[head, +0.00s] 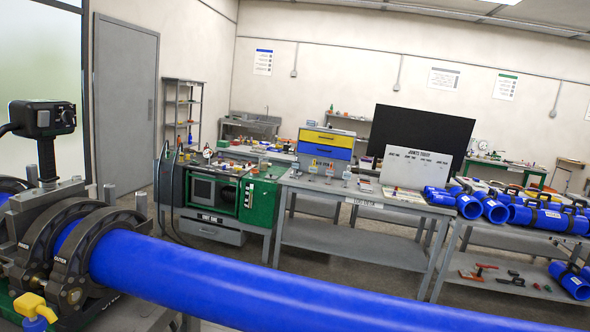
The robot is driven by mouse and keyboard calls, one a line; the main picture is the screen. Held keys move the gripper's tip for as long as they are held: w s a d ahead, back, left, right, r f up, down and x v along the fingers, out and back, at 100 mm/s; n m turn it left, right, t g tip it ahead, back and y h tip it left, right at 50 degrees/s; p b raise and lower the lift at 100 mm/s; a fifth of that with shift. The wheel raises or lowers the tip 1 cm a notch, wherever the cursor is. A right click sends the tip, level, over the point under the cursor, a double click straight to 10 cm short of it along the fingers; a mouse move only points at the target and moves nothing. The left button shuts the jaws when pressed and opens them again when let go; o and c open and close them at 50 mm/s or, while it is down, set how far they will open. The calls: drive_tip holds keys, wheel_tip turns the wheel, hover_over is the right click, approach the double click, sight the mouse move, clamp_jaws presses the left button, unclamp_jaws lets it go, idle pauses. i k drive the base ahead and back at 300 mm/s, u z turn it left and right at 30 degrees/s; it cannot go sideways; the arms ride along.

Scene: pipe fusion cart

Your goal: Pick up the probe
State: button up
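I cannot make out a probe for certain. Several small items stand on the grey middle bench (352,194), too small to tell whether one is the probe. More small items lie on the green fusion cart (258,205), which has a gauge (208,153) on top and cables at its left side. My gripper is not in view, so its fingers and anything in them are hidden.
A long blue pipe (250,285) crosses the foreground, held in dark ring clamps (92,250) at left. A black boxy device (42,118) stands on a post above them. Blue pipe pieces (540,216) lie on the right bench. Grey floor shows between benches.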

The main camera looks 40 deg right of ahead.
sight(295, 165)
drive_tip(key=z, duration=1.5)
